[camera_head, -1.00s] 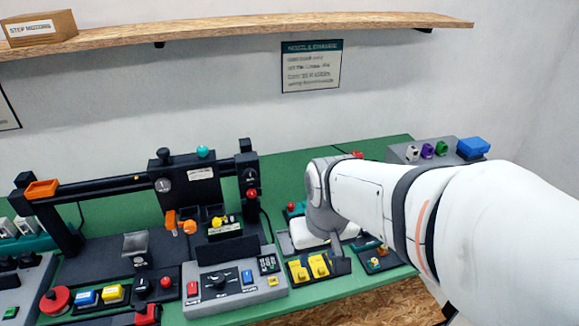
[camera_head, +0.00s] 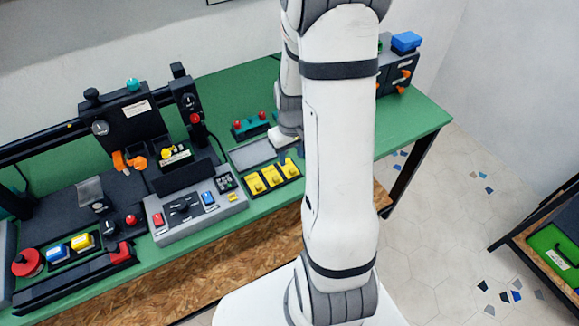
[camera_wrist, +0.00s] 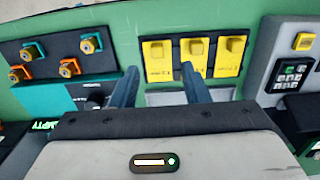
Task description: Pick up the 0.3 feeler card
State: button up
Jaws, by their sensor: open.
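Three yellow feeler cards stand side by side in a dark holder. In the wrist view they are the left card (camera_wrist: 157,62), the middle card (camera_wrist: 194,58) and the right card (camera_wrist: 230,56). Their printed labels are too blurred to tell surely which is 0.3. In the head view they show as the left card (camera_head: 256,184), the middle card (camera_head: 272,177) and the right card (camera_head: 291,168). My gripper (camera_wrist: 160,68) is open and empty. Its fingers straddle the left card in the wrist view; the height gap is unclear. In the head view my arm partly hides the gripper.
A grey control panel (camera_head: 195,212) with coloured buttons stands beside the cards. A grey tray (camera_head: 252,153) lies behind them. In the wrist view, a dark block with several orange and teal fittings (camera_wrist: 65,60) is at left. Bare green table (camera_head: 425,115) shows at the right.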

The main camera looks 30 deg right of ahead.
aim_at(293, 170)
jog(key=shift+s+d+f+p, duration=0.1)
jog(key=shift+f+p, duration=0.3)
jog(key=shift+f, duration=1.15)
jog(key=shift+s+d+f+p, duration=0.1)
jog(key=shift+f+p, duration=0.3)
jog(key=shift+f, duration=1.1)
jog(key=shift+c, duration=0.3)
grip_shut()
